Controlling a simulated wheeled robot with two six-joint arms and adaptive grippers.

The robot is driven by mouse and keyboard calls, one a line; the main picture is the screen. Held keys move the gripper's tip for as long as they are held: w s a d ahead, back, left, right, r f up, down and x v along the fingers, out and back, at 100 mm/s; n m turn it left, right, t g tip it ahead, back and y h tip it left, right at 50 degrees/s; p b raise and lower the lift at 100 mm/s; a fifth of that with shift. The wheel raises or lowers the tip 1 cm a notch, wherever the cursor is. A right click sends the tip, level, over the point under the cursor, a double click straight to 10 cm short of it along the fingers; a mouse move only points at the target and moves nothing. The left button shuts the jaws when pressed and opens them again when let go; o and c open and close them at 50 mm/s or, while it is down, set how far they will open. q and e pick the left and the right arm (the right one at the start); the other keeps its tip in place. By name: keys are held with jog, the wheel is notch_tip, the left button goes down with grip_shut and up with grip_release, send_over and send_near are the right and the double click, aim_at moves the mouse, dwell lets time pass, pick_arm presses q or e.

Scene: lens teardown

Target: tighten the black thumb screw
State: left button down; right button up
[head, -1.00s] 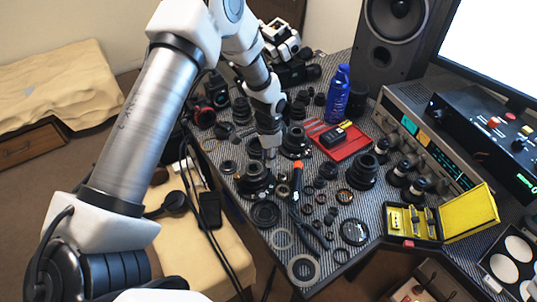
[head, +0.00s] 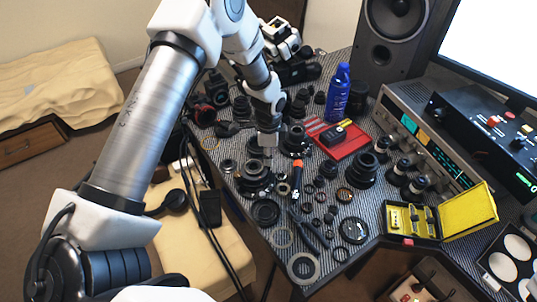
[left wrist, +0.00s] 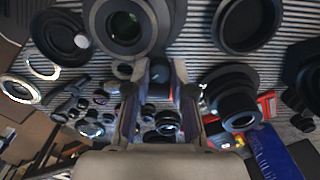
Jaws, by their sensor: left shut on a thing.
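My left gripper (head: 267,152) points down among the lens parts on the striped mat, next to a black lens body (head: 255,177). In the left wrist view its two fingers (left wrist: 161,75) are closed around a small dark piece (left wrist: 160,84), which looks like the black thumb screw. In the head view the gripper hides this piece, so I cannot tell how far it is screwed in. A large black lens part (left wrist: 127,27) is just beyond the fingertips. My right gripper is not in view.
Lens rings and barrels crowd the mat around the gripper. An orange-handled tool (head: 297,176) lies close to its right. A red tray (head: 353,143), a blue bottle (head: 338,92) and an open yellow case (head: 401,219) stand farther right. Little of the mat is free.

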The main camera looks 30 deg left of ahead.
pick_arm(q)
jog(key=c, duration=1)
grip_release()
notch_tip(320, 180, up, 12)
